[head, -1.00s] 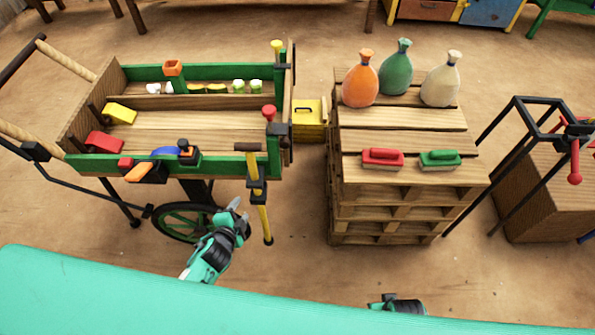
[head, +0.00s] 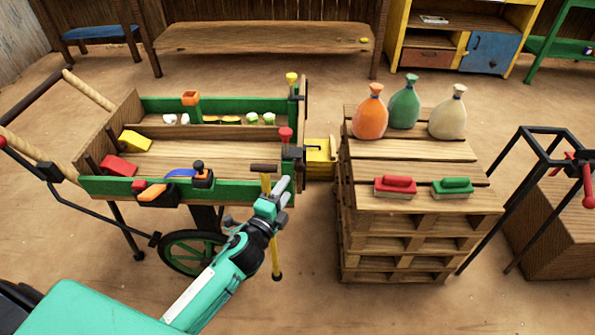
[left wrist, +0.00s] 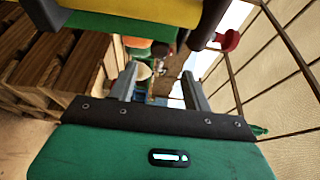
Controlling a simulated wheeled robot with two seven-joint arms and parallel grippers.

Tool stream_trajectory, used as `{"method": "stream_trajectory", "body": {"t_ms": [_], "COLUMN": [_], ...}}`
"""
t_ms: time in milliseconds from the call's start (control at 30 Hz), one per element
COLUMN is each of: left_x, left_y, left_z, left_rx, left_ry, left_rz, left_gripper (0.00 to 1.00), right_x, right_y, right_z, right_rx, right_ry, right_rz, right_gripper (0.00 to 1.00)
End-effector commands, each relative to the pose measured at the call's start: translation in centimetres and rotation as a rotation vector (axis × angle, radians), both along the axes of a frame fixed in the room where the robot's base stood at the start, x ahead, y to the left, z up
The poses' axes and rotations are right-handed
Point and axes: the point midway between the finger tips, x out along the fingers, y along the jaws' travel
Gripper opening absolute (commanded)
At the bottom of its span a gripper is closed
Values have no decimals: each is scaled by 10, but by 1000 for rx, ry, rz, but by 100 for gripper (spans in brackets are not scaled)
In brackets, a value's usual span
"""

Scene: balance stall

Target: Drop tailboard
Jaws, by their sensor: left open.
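The cart (head: 150,190) stands at left with its tailboard (head: 304,115) upright at the right end. A yellow-topped post (head: 292,80) and a red-topped post (head: 285,134) stand at that end's corners, with a dark fitting (head: 291,153) by the near one. A yellow rod (head: 275,262) with a brown crosspiece hangs upright at the near right corner. My left gripper (head: 281,188) is open and empty, in front of this corner beside the rod, partly covering it. In the left wrist view its fingers (left wrist: 159,88) are apart, and a red knob (left wrist: 230,40) shows beyond. My right gripper is out of view.
A pallet stack (head: 400,240) with three sacks and two brushes stands right of the cart. A yellow box (head: 320,155) sits between them, beyond the tailboard. A black frame (head: 510,200) stands at far right. Bare floor (head: 310,250) lies before the gap.

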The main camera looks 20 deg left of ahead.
Motion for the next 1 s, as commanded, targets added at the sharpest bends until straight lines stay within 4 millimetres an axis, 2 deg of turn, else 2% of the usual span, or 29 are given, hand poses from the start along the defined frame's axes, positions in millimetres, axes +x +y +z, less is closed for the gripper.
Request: {"method": "stream_trajectory", "body": {"t_ms": [300, 500, 700, 967, 1000], "left_x": [53, 76, 85, 86, 86], "left_y": [-6, -8, -10, -10, -10], "left_z": [0, 0, 0, 0, 0], "left_rx": [0, -1, 0, -1, -1], "left_ry": [-1, 0, 0, 1, 1], "left_rz": [0, 1, 0, 0, 0], "left_gripper": [50, 50, 50, 50, 44], "right_x": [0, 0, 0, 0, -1], "right_y": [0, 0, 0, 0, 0], "right_z": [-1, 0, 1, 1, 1], "right_rx": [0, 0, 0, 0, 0], "right_ry": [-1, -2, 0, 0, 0], "right_rz": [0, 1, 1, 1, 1], "right_gripper": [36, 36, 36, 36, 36]}}
